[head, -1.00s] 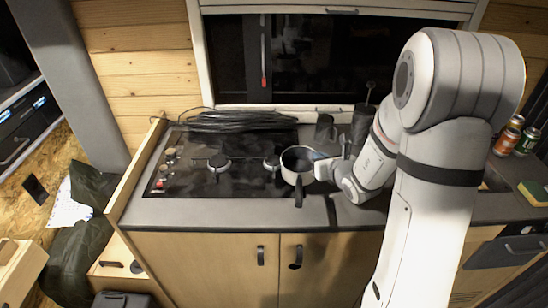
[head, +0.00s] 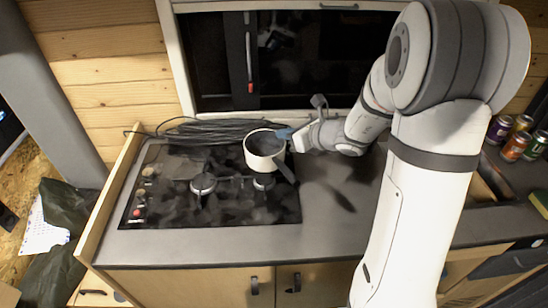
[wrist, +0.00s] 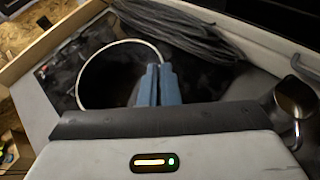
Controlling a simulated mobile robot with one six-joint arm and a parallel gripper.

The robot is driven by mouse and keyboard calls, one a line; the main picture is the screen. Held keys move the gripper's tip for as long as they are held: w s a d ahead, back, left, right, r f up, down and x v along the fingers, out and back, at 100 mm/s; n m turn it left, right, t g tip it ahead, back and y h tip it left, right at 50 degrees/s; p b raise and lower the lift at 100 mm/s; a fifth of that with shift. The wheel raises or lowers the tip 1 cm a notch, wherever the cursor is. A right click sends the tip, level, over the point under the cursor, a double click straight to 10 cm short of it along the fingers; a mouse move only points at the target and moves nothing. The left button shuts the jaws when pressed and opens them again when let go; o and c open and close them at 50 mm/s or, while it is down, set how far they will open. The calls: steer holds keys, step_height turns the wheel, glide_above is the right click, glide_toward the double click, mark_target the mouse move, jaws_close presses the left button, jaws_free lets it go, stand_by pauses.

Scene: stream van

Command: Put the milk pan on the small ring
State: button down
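The milk pan (head: 262,162), white outside and dark inside, is in the air over the right part of the black hob (head: 150,210). Its dark handle points down and right. My gripper (head: 284,133) has its blue fingertips closed on the pan's right rim. In the wrist view, the fingers (wrist: 158,86) are together at the rim of the pan (wrist: 84,68). The right ring (head: 264,183) looks smaller than the left ring (head: 203,184). It lies just below the pan in the head view, partly covered by pan and handle.
A coil of black cable (head: 205,131) lies behind the hob, close to the pan. A wooden board (head: 105,205) edges the counter at left. The counter (head: 335,215) right of the hob is clear. Several cans (head: 514,147) stand at far right.

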step_height(320, 180, down, 7)
steer(key=shift+a, duration=0.25)
stand_by(0.3)
steer(key=c, duration=1.7)
jaws_free()
